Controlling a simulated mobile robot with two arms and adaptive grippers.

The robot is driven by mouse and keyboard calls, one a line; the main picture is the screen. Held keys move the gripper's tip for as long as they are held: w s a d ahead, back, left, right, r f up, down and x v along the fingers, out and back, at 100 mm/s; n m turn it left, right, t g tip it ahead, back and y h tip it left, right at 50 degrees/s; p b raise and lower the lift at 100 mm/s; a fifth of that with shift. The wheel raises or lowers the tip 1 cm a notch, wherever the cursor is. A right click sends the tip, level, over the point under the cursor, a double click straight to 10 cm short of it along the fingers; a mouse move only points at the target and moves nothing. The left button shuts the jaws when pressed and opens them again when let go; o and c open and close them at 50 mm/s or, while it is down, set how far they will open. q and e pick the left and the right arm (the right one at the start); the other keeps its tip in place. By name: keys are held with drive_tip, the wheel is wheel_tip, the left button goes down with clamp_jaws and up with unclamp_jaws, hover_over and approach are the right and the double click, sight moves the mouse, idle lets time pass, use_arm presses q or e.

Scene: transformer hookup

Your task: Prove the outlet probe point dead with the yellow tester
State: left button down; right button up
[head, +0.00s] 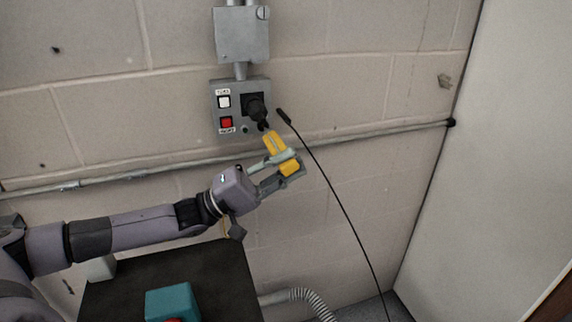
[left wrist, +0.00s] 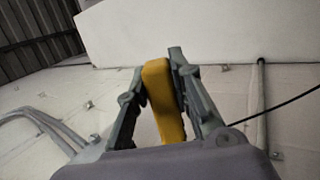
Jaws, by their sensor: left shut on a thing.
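The yellow tester (head: 274,143) is held in my left gripper (head: 281,162), which is shut on it. The left wrist view also shows the tester (left wrist: 162,98) upright between the two fingers (left wrist: 160,92). In the head view the tester's upper end points up toward the grey outlet box (head: 214,112) on the wall. The tip is just below a black plug or socket part (head: 255,107). I cannot tell whether it touches the probe point. The box has a white button (head: 224,102) and a red button (head: 227,122). My right gripper is not in view.
A black cable (head: 335,196) with a thick end hangs right of the outlet box and runs down to the floor. A metal conduit (head: 390,133) crosses the wall. A dark table (head: 215,265) with a teal box (head: 171,302) stands below my left arm. A white panel (head: 500,150) closes off the right.

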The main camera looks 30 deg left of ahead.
use_arm(q)
drive_tip(key=shift+b, duration=0.45)
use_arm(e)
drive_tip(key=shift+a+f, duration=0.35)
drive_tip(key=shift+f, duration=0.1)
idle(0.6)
use_arm(q)
drive_tip(key=shift+s+d, duration=0.65)
drive_tip(key=s+d, duration=0.3)
drive_tip(key=shift+s+d, duration=0.15)
drive_tip(key=shift+d, duration=0.25)
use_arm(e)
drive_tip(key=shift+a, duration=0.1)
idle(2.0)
